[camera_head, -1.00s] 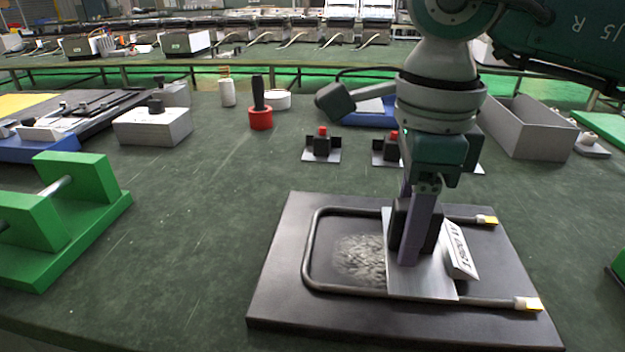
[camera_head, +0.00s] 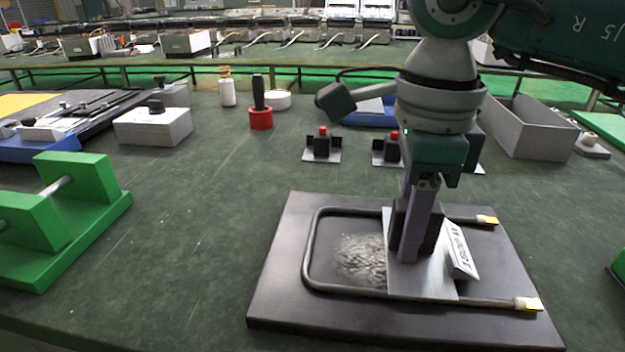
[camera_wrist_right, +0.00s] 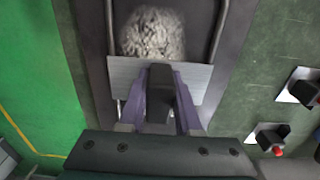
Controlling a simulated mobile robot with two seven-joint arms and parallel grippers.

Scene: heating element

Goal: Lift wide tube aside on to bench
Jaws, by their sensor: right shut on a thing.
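A dark U-shaped tube (camera_head: 308,245) lies on a black board (camera_head: 285,285); its two pale-tipped ends point right. A grey metal plate (camera_head: 420,285) lies across its legs, with a black block (camera_head: 436,234) standing on it and a tilted white label (camera_head: 460,252) at its right edge. My right gripper (camera_head: 412,245) points down and is shut on the black block. In the right wrist view the block (camera_wrist_right: 160,95) sits between the purple fingers, and the plate (camera_wrist_right: 125,70) spans the tube's legs. My left gripper is not in view.
A green stand (camera_head: 90,210) is at the left. Small black fixtures with red tops (camera_head: 322,143) stand behind the board. A grey open bin (camera_head: 530,130) is at the back right. A red ring with a black handle (camera_head: 261,115) stands further back. The bench (camera_head: 200,230) is clear left of the board.

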